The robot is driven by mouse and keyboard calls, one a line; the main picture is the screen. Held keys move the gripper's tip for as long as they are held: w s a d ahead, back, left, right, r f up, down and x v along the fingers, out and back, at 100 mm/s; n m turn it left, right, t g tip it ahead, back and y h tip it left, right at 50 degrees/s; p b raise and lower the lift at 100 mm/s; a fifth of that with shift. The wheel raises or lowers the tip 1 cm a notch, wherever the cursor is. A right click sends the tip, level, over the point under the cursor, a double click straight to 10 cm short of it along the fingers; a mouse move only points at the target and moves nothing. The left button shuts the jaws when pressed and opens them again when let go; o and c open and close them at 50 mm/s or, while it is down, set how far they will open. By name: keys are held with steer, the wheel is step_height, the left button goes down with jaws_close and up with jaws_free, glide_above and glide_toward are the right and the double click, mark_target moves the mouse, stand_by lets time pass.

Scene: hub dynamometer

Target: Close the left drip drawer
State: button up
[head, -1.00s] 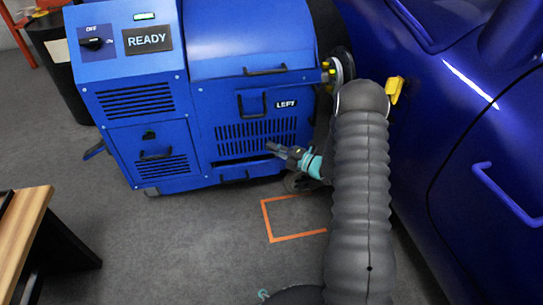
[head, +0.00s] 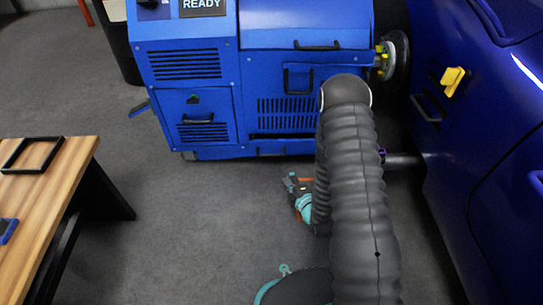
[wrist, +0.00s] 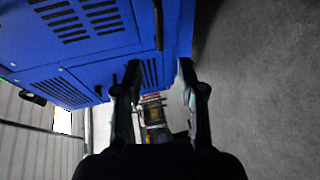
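The blue dynamometer cabinet (head: 190,112) stands at the back centre in the head view. Low on its front, under a dark slot and a vent grille, is a narrow drawer front (head: 262,151) with a small handle; it looks nearly flush, but I cannot tell whether it is fully shut. My gripper (head: 291,184) is in front of and below this drawer, apart from it, partly covered by my arm. In the wrist view my gripper (wrist: 158,88) has its two fingers spread with nothing between them, and the blue cabinet (wrist: 95,60) fills the upper left.
The blue car (head: 480,150) stands close on the right, with a yellow piece (head: 453,80) on its side. A wheel hub (head: 393,57) sits between car and cabinet. A wooden table (head: 50,200) is at the left. The grey floor between table and arm is clear.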

mark_target(272, 155)
steer(key=x, duration=1.3)
steer(key=shift+w+a+b, duration=0.2)
steer(key=shift+w+b, duration=0.15)
steer(key=shift+b, duration=0.05)
jaws_close()
steer(key=shift+w+d, duration=0.1)
